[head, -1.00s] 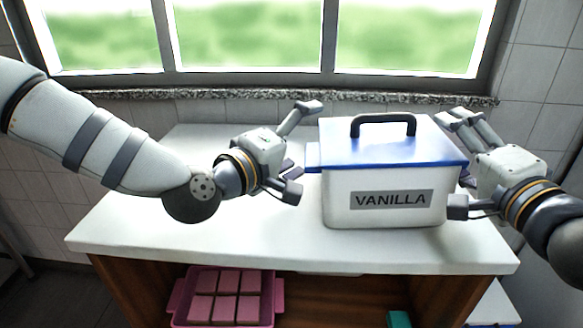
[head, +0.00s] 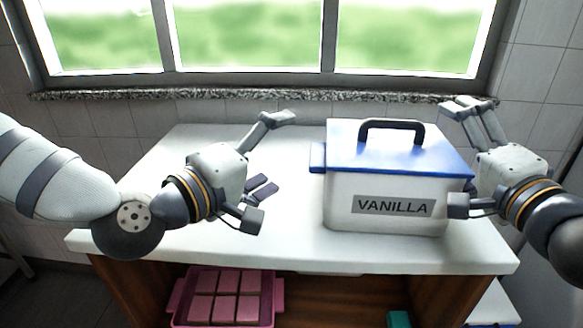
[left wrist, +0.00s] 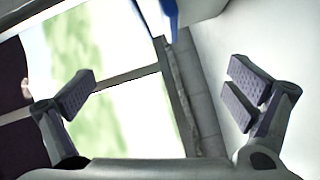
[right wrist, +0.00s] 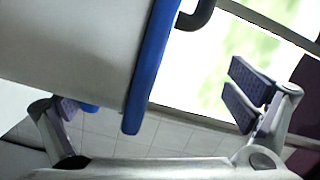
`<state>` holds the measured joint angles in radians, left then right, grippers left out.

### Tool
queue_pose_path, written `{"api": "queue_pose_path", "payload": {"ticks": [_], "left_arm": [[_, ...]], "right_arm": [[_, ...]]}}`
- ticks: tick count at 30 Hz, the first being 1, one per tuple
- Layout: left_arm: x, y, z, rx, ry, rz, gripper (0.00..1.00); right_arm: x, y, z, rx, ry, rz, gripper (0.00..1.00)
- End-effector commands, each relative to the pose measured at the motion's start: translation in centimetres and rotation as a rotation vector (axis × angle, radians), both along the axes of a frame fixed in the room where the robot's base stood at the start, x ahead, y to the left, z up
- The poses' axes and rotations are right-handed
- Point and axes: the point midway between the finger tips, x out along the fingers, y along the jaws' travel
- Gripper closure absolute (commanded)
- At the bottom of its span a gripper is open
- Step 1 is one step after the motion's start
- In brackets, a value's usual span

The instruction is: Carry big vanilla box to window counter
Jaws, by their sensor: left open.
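The big vanilla box (head: 350,200) is white with a blue lid, a black top handle and a grey VANILLA label. It stands upright on the white window counter (head: 290,245), right of the middle. My left gripper (head: 262,168) is open and empty, apart from the box on its left. My right gripper (head: 455,158) is at the box's right side with its fingers spread, one by the front corner and others near the back. Whether they touch the box is unclear. The box side (right wrist: 70,45) and blue lid edge also show in the right wrist view.
A window with a speckled stone sill (head: 250,94) lies behind the counter. A pink tray (head: 181,300) with several pink blocks sits on the shelf below, with a teal item (head: 399,319) to its right. The counter's left part is clear.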

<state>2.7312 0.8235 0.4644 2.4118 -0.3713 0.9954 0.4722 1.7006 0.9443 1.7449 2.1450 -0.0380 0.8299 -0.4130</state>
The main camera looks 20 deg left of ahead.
Motion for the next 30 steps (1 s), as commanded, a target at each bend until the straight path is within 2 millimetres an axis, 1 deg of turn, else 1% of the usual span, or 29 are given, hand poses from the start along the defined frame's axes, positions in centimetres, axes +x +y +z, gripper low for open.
{"api": "queue_pose_path", "payload": {"ticks": [5, 7, 8, 12, 15, 18, 30], "left_arm": [[0.0, 0.0, 0.0, 0.000, 0.000, 0.000, 0.02], [0.0, 0.0, 0.0, 0.000, 0.000, 0.000, 0.02], [0.0, 0.0, 0.0, 0.000, 0.000, 0.000, 0.02], [0.0, 0.0, 0.0, 0.000, 0.000, 0.000, 0.02], [0.0, 0.0, 0.0, 0.000, 0.000, 0.000, 0.02], [0.0, 0.0, 0.0, 0.000, 0.000, 0.000, 0.02], [0.0, 0.0, 0.0, 0.000, 0.000, 0.000, 0.02]], "right_arm": [[0.0, 0.0, 0.1, 0.000, -0.002, 0.001, 0.02], [0.0, -0.6, 0.1, 0.000, -0.002, -0.002, 0.02], [0.0, -1.1, 0.1, -0.002, -0.002, -0.003, 0.02], [-0.1, -4.1, 0.0, -0.003, -0.001, -0.006, 0.02], [-0.2, -5.9, 0.0, -0.002, 0.000, -0.005, 0.02], [-0.3, -6.8, 0.0, -0.001, 0.001, -0.002, 0.02], [-0.3, -7.0, -0.1, 0.000, 0.004, -0.001, 0.02]]}}
